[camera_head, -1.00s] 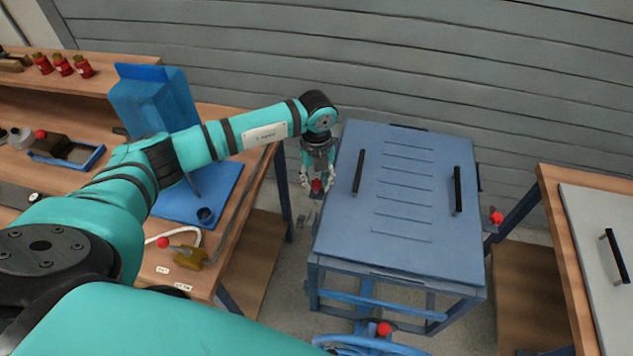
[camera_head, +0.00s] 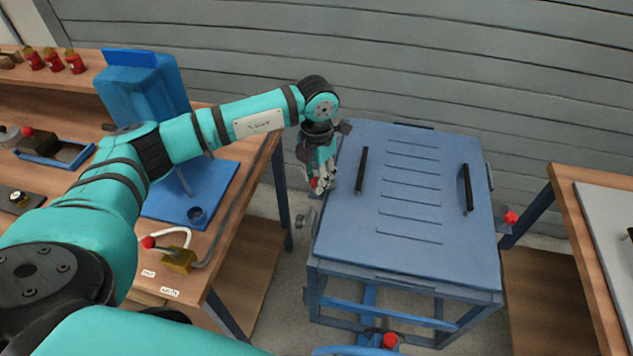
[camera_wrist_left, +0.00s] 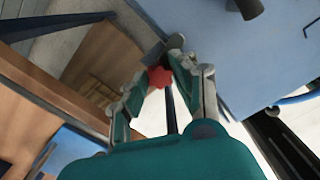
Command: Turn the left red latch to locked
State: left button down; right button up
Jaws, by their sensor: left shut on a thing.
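The left red latch (camera_head: 316,183) is at the left side of the blue cabinet-like fixture, near the far end of its lid (camera_head: 415,200). My left gripper (camera_head: 321,183) comes down over it and is shut on its red knob. In the left wrist view the red knob (camera_wrist_left: 160,77) sits between the two fingertips (camera_wrist_left: 170,66). The fingers hide much of the latch, so its exact angle is hard to tell. A second red latch (camera_head: 510,218) is on the right side of the fixture. My right gripper is not in view.
Two black handles (camera_head: 361,170) (camera_head: 467,188) stand up from the lid. A wooden bench (camera_head: 235,150) with a blue stand and a red-knobbed lever (camera_head: 165,250) is at left. Another table (camera_head: 570,220) is at right. A red knob (camera_head: 390,340) shows below the fixture.

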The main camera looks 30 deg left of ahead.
pick_arm(q)
jog(key=shift+m+b, duration=0.9)
jog(key=shift+m, duration=0.7)
jog(key=shift+r, duration=0.1)
jog(key=c, duration=1)
grip_release()
jog(key=shift+c, duration=0.2)
notch_tip(320, 180, up, 12)
